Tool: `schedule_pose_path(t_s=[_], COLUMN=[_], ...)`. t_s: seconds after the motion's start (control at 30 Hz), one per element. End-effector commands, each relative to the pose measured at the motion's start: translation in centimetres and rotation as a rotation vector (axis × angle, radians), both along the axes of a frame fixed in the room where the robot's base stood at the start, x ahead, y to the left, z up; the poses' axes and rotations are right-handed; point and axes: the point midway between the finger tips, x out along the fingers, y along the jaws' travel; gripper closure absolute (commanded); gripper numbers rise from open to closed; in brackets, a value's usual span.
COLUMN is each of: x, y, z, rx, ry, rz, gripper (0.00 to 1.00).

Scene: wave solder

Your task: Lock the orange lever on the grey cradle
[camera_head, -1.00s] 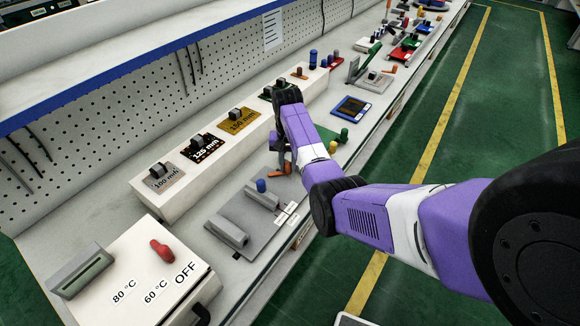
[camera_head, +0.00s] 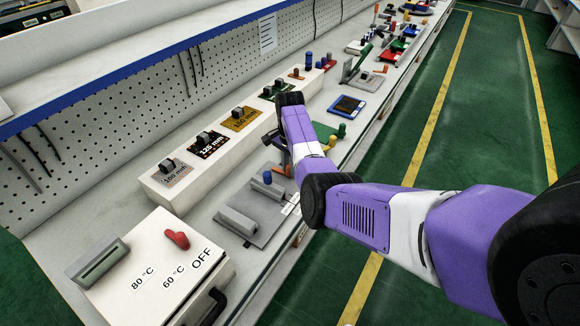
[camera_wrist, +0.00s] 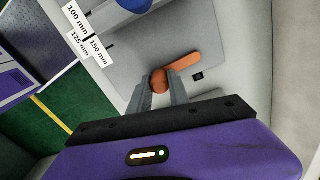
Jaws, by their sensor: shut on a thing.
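The orange lever (camera_wrist: 184,63) shows in the wrist view as a flat arm with a round orange knob (camera_wrist: 159,80) at its lower left end. My gripper (camera_wrist: 161,84) is shut on that knob, with one grey finger on each side. The lever's arm runs from the knob up and to the right. It lies over the light grey plate of the cradle (camera_wrist: 128,55). In the head view the cradle (camera_head: 250,236) lies on the bench with grey blocks and a blue knob (camera_head: 267,177). My wrist largely hides the lever and fingers there.
Labels marked 100, 125 and 150 mm (camera_wrist: 90,35) sit at the cradle's edge. A white box with a red lever (camera_head: 177,238) stands at the front left. A raised white ledge (camera_head: 165,205) with dimension plates runs behind the cradle. A blue tray (camera_head: 346,106) lies farther along.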

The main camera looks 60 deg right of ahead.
Motion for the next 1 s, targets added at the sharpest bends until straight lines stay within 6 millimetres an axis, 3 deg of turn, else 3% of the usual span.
schedule_pose_path(t_s=[0.73,0.77,0.8,1.0], x=[0.04,0.05,0.04,0.04], y=[-0.02,-0.01,-0.02,-0.02], z=[0.10,0.10,0.09,0.06], rx=[-0.001,-0.001,-0.001,-0.001], ry=[0.001,0.001,0.001,0.000], rz=[-0.094,-0.094,-0.094,-0.093], gripper=[1.00,0.75,0.68,0.68])
